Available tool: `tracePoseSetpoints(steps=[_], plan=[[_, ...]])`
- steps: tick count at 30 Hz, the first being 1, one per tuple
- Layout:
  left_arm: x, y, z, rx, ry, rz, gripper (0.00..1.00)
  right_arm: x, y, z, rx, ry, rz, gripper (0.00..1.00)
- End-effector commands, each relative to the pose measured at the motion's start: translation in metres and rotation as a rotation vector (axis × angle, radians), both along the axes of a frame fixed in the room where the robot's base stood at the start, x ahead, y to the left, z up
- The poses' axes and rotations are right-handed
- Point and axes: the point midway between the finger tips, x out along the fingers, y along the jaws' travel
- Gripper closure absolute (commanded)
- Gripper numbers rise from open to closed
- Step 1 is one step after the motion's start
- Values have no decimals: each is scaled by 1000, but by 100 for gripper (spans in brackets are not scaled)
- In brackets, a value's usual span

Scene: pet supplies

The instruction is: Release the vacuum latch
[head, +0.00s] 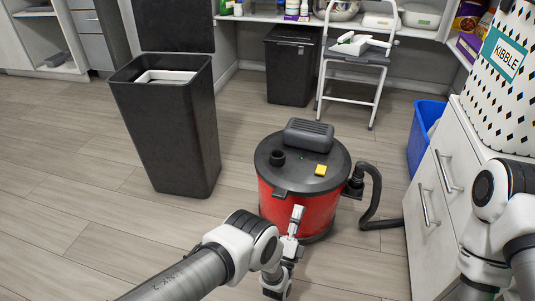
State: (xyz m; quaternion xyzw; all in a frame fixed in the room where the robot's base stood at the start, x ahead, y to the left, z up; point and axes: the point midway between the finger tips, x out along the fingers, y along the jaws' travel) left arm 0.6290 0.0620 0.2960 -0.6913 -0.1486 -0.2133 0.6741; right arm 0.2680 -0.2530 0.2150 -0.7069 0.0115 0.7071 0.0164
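The vacuum (311,207) is a red canister with a black lid, standing on the floor at the middle of the head view. A dark latch tab (283,192) hangs at the front of the lid rim. A small yellow block (320,170) is on top of the lid, beside the grey handle (308,134). My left gripper (297,214) is in front of the red body, just below the latch tab. Whether it touches the vacuum, and how its fingers stand, I cannot tell. My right arm shows at the right edge; its gripper is out of view.
A black open bin (167,130) stands left of the vacuum. A black hose (376,195) curves from the vacuum toward white drawers (438,210). A blue bin (424,125) and a step stool (352,75) stand behind. Floor at left is clear.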

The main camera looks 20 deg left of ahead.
Motion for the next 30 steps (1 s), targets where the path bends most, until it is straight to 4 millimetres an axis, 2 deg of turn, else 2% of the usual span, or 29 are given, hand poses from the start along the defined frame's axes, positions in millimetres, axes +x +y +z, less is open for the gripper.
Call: tracePoseSetpoints(steps=[1,5,8,13,14,22,23,24,30], plan=[[1,-1,-1,5,27,-3,69,0,0,-10,0,0,0,60],[5,-2,8,17,140,-4,69,0,0,-18,0,0,0,60],[12,-2,34,32,300,-2,69,0,0,15,0,-1,0,60],[22,-2,42,50,531,1,69,0,0,56,0,0,0,60],[11,-1,33,50,530,0,69,0,0,56,0,0,0,60],[-55,5,31,50,524,0,69,0,0,96,0,0,0,60],[-57,6,36,49,519,1,69,0,0,101,0,0,0,60],[-51,9,50,48,507,6,69,0,0,109,0,0,0,60],[-38,22,93,49,487,30,69,0,0,141,0,0,0,60]])
